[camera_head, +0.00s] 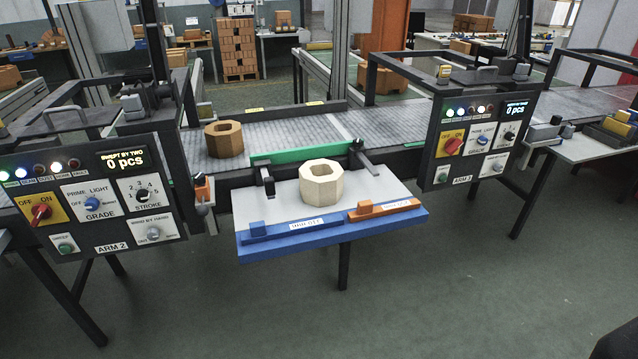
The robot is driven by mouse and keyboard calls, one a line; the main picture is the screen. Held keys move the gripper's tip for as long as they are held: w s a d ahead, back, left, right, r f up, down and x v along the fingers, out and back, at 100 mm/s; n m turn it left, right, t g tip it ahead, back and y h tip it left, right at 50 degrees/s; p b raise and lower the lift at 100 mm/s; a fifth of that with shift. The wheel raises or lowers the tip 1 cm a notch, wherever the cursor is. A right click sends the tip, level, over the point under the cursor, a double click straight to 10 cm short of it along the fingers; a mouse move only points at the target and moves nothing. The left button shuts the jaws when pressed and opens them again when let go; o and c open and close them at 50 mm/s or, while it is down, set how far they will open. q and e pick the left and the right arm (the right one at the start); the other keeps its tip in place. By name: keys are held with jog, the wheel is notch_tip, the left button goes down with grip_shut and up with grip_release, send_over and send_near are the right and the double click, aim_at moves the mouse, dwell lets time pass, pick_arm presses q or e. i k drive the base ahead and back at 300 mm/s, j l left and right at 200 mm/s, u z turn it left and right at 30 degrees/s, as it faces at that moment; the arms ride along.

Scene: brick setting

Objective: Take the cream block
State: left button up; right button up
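The cream block (310,184) is an octagonal block with a round hole through its top. It sits upright on a small grey table (284,207) with a blue front edge, in front of the conveyor. Neither of my grippers shows in the head view. A dark shape at the bottom right corner is too cut off to name.
A brown octagonal block (223,139) stands on the conveyor (285,130) behind. A blue bar (295,226) and an orange bar (385,209) lie along the table's front. Control panels (95,195) and (478,138) flank the table. Green floor in front is clear.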

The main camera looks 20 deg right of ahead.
aim_at(321, 181)
jog(key=i+j+z, duration=0.2)
jog(key=i, duration=0.25)
jog(key=i+j+z, duration=0.2)
jog(key=i, duration=0.25)
